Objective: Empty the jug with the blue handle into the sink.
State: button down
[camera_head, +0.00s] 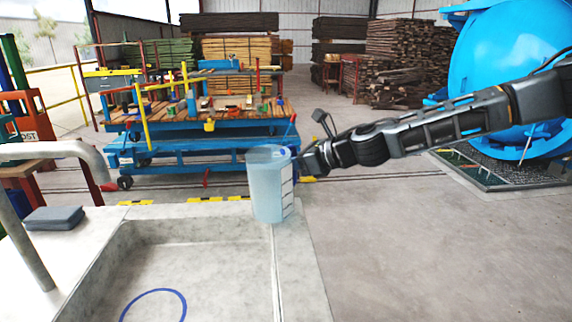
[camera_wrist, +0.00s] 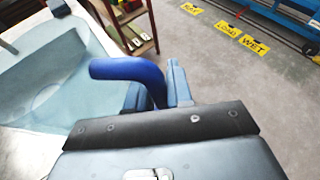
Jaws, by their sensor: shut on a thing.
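The jug (camera_head: 268,188) is pale blue, see-through and marked with dark lines on its side. It is upright at the back right corner of the sink (camera_head: 305,255); I cannot tell whether it touches the rim. In the wrist view the jug (camera_wrist: 45,95) fills the left side, its mouth facing up, and its blue handle (camera_wrist: 128,69) lies between my fingers. My gripper (camera_head: 301,162), also in the wrist view (camera_wrist: 158,95), is shut on the handle. How much liquid the jug holds is unclear.
A curved grey tap (camera_head: 60,149) reaches over the sink's left side. A folded grey cloth or pad (camera_head: 54,217) lies on the left ledge. A blue ring (camera_head: 155,292) is marked on the sink floor. A blue cart (camera_head: 200,150) stands behind. Open floor is at right.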

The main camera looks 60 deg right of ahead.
notch_tip(320, 180, up, 3)
jog(key=shift+p, duration=1.15)
